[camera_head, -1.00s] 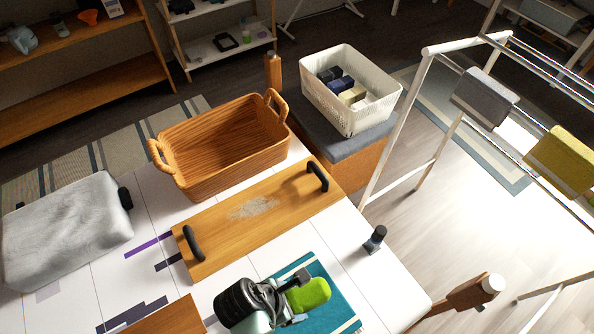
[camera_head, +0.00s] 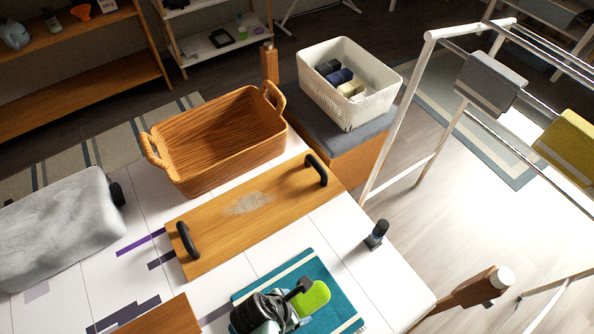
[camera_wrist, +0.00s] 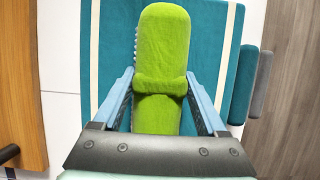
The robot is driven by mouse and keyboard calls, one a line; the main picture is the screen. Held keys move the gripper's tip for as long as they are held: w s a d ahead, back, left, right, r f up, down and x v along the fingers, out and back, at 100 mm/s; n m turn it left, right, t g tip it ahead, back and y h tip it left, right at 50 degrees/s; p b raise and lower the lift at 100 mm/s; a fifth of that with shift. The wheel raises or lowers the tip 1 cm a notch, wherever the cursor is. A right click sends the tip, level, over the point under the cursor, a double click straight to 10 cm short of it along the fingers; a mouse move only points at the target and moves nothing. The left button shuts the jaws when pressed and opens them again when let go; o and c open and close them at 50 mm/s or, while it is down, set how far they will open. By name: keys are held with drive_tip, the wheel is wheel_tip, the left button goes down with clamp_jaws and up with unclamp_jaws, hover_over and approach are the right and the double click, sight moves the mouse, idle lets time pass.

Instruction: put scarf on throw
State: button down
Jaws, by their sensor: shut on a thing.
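The scarf (camera_wrist: 163,50) is a bright green folded cloth bundle. In the wrist view it lies between the two blue fingers of my gripper (camera_wrist: 160,95), which is shut on it. The scarf also shows in the head view (camera_head: 313,298) at the lower middle, beside my gripper (camera_head: 290,300). The throw (camera_wrist: 223,40) is teal with cream stripes and lies flat on the white table. In the head view the throw (camera_head: 335,300) is under the scarf and gripper. I cannot tell whether the scarf touches the throw. My arm hides part of the throw.
A wooden tray with black handles (camera_head: 215,235) and a brown wicker basket (camera_head: 225,170) stand behind. A grey cushion-like cloth (camera_head: 60,230) lies at left. A small dark object (camera_head: 376,234) stands near the table's right edge. A drying rack (camera_head: 400,120) stands right of the table.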

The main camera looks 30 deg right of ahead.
drive_tip(key=shift+r, duration=0.1)
unclamp_jaws()
